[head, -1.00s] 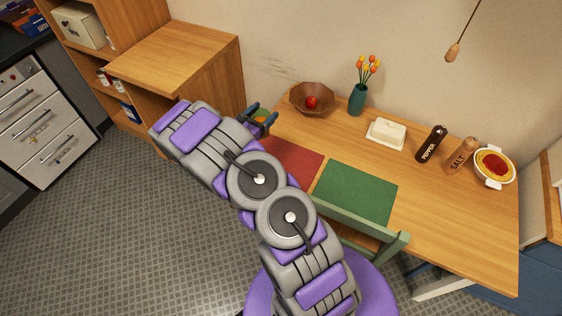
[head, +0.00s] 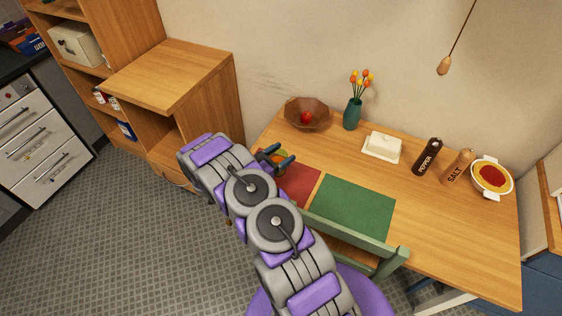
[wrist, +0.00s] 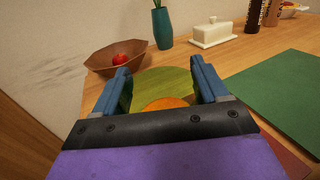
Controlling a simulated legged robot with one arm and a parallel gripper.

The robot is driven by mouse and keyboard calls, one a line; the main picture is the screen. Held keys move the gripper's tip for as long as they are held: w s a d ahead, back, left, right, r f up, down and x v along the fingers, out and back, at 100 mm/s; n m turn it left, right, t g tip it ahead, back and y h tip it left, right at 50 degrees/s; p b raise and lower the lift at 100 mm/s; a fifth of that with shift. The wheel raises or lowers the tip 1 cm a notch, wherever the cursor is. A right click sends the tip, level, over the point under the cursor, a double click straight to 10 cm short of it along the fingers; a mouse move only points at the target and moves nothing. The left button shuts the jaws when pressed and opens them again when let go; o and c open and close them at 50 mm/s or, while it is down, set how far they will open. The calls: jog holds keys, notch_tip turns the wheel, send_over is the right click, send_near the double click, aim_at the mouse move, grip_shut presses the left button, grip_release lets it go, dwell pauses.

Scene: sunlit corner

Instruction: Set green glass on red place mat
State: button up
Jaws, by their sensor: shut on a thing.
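My gripper (head: 278,156) is shut on the green glass (wrist: 168,84), which shows between the two blue fingers in the wrist view (wrist: 160,72). Something orange is visible inside the glass. In the head view the gripper and glass are at the back left part of the red place mat (head: 302,184). The mat is partly hidden by my arm, and a corner of it shows at lower right in the wrist view (wrist: 284,153). I cannot tell whether the glass touches the mat or the table.
A wooden bowl (head: 294,113) with a red apple (head: 307,118) stands behind the gripper, near a teal vase (head: 352,114). A green place mat (head: 352,208) lies to the right, with a green chair (head: 350,236) in front. A white butter dish (head: 382,148) stands farther back.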

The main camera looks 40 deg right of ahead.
aim_at(281, 160)
notch_tip(281, 160, down, 4)
jog(key=shift+d+r+b, duration=0.1)
jog(key=shift+r+b, duration=0.1)
jog(key=shift+b, duration=0.1)
jog(key=shift+r, duration=0.1)
jog(key=o, duration=1.7)
jog(key=shift+o, duration=0.2)
